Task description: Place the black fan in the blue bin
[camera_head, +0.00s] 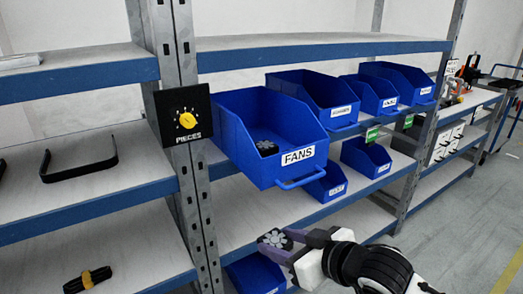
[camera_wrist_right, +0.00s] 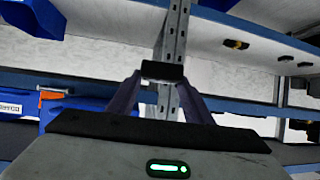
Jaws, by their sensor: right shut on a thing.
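The black fan (camera_head: 274,238) is held in the fingertips of my right gripper (camera_head: 283,240), low in front of the shelf. In the right wrist view the fan (camera_wrist_right: 162,71) shows edge-on as a dark block between the two purple fingers. The blue bin (camera_head: 255,165) labelled FANS sits on the shelf above and slightly left of the gripper, its open front facing me. Another dark fan (camera_head: 267,147) lies inside it near the front. The held fan is outside and below the bin. My left gripper is not in view.
More blue bins (camera_head: 310,95) stand to the right on the same shelf, and others (camera_head: 366,157) on the level below. The aisle floor (camera_head: 460,230) at right is clear.

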